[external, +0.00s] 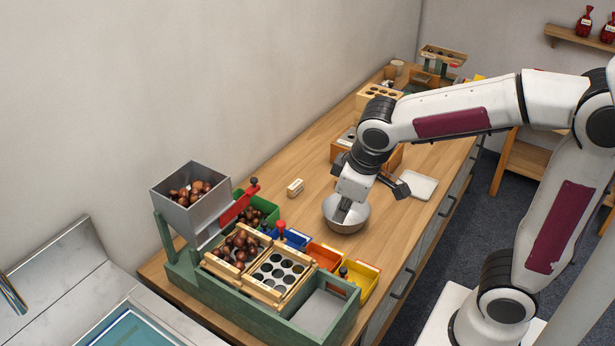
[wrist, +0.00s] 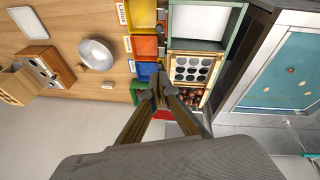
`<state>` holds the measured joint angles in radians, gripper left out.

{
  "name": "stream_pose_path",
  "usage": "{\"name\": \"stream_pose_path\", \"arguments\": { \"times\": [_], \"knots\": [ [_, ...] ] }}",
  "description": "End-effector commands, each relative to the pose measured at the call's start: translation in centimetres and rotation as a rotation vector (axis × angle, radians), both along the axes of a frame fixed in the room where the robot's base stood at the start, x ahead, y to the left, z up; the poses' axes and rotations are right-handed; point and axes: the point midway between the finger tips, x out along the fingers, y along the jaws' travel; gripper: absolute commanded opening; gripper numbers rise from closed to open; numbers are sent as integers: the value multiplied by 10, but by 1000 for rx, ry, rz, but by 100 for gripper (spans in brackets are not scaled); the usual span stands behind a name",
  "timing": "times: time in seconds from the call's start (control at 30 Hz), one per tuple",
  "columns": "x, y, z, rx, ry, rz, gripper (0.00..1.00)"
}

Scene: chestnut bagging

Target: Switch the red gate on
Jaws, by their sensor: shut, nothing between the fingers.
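The red gate (external: 238,207) is a slanted red bar with a dark knob beside the grey metal hopper (external: 185,212) in the external view. In the wrist view a bit of red shows behind my fingers, but I cannot tell whether it is the gate. My gripper (external: 343,213) points down in front of or over the metal bowl (external: 347,222), to the right of the gate and apart from it. In the wrist view my gripper (wrist: 156,82) has its fingertips together, with nothing seen between them. The fingers hide part of the sorter.
The green sorter frame (external: 245,312) holds chestnuts (external: 240,247) and a holed plate (external: 275,272). Blue, green, orange and yellow bins (external: 362,279) stand along it. A small labelled block (external: 295,187) lies on the open wooden counter. A white board (external: 418,185) lies behind the bowl.

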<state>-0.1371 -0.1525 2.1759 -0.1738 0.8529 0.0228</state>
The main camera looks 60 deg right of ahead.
Motion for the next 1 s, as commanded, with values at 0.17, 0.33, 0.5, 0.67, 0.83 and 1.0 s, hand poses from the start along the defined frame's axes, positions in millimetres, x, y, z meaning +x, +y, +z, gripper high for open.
{"name": "stream_pose_path", "arguments": {
  "times": [0.17,0.33,0.5,0.67,0.83,1.0],
  "knots": [
    [40,4,-6,-43,-3,35,0],
    [79,8,-11,-84,-18,71,0],
    [121,12,-15,-128,-47,105,0],
    [161,16,-11,-166,-96,133,0],
    [194,15,10,-196,-172,147,0],
    [207,13,24,-213,-221,153,0]
  ]
}}
